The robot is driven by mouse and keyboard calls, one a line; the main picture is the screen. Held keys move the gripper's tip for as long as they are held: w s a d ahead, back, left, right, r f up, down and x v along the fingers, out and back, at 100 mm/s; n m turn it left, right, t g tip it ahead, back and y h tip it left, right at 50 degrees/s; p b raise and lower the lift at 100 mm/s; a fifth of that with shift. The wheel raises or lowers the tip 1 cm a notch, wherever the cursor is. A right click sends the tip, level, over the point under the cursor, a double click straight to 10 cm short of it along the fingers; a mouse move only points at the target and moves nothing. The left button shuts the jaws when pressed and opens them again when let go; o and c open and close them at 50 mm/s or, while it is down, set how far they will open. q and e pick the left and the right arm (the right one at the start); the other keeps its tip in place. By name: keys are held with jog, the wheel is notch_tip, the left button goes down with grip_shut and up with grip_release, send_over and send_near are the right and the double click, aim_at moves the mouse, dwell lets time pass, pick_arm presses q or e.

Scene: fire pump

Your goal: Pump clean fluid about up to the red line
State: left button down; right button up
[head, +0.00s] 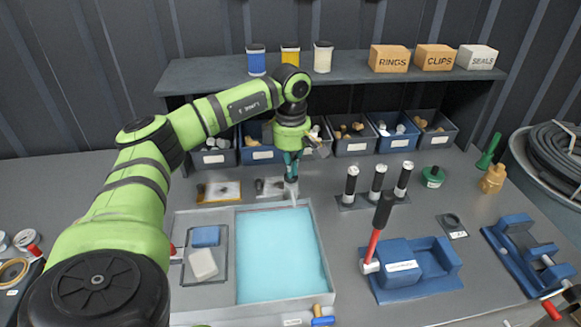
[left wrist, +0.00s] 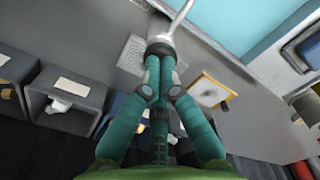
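My left gripper (head: 291,180) points down at the pump, behind the basin. Its teal fingers are together, with the tips at the white pump head (left wrist: 160,46), touching or nearly so. I cannot see anything gripped between them. The white spout (head: 293,199) reaches over the basin's back edge; it also shows in the left wrist view (left wrist: 181,14). The pump's base plate (left wrist: 131,56) is on the bench beside the basin. The grey basin (head: 328,262) holds light-blue fluid (head: 280,257). My right gripper is out of view.
A tray with a blue sponge (head: 206,236) and a white block (head: 203,264) stands at the basin's left. Bins (head: 352,139) line the back under a shelf (head: 345,67).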

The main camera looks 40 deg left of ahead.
pick_arm(q)
jog(key=shift+r+p, duration=1.65)
jog(key=shift+f, duration=0.15)
jog(key=shift+f+b, duration=1.25)
jog(key=shift+f, duration=0.5)
jog(key=shift+r, duration=0.2)
jog(key=shift+r+p, duration=1.65)
jog(key=shift+r, duration=0.05)
